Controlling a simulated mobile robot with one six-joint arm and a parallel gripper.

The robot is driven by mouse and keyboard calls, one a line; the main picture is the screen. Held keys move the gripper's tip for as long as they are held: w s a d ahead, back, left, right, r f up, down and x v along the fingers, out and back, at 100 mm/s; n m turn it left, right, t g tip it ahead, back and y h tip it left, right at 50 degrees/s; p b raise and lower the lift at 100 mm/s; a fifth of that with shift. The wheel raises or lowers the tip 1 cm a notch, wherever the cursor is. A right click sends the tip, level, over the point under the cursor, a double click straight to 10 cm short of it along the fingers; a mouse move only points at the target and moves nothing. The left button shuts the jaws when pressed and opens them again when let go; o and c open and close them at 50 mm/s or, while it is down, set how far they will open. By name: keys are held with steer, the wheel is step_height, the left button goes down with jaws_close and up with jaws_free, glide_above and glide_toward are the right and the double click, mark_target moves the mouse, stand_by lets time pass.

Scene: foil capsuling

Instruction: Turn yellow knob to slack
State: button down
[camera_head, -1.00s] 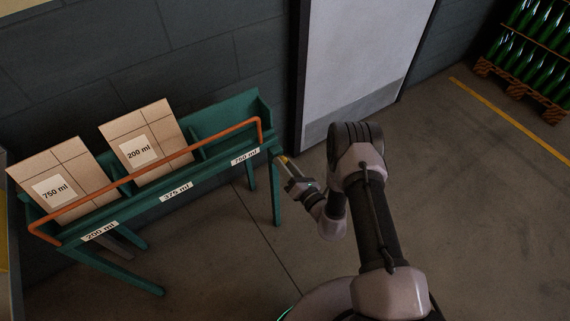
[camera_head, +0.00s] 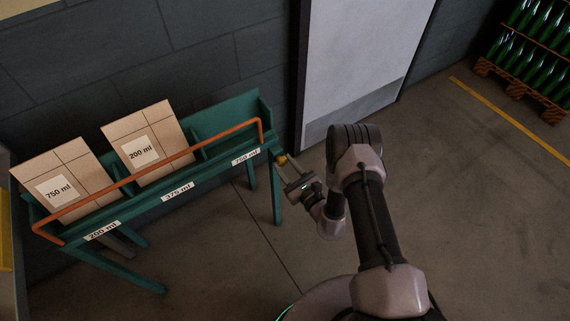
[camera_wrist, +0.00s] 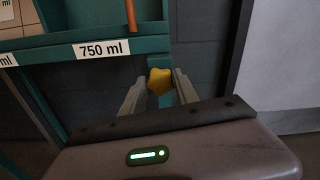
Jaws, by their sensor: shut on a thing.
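The yellow knob (camera_wrist: 160,80) is star-shaped and sits at the right end of the green rack, just right of the 750 ml label in the wrist view. In the head view the knob (camera_head: 281,159) shows as a small yellow spot at the rack's right corner. My gripper (camera_wrist: 159,84) has one finger on each side of the knob and is shut on it. In the head view my gripper (camera_head: 286,166) reaches the knob from the lower right. The fingertips are partly hidden behind the knob's edges.
The green rack (camera_head: 140,209) carries an orange rail (camera_head: 190,150) and two cartons, labelled 750 ml (camera_head: 82,168) and 200 ml (camera_head: 163,116). Its right bay is empty. A pale door (camera_head: 350,60) stands behind. Green bottles (camera_head: 540,45) on pallets are far right. The floor between is clear.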

steer(key=shift+r+n, duration=0.1)
steer(key=shift+n, duration=0.7)
steer(key=shift+w, duration=0.1)
steer(key=c, duration=0.9)
jaws_free()
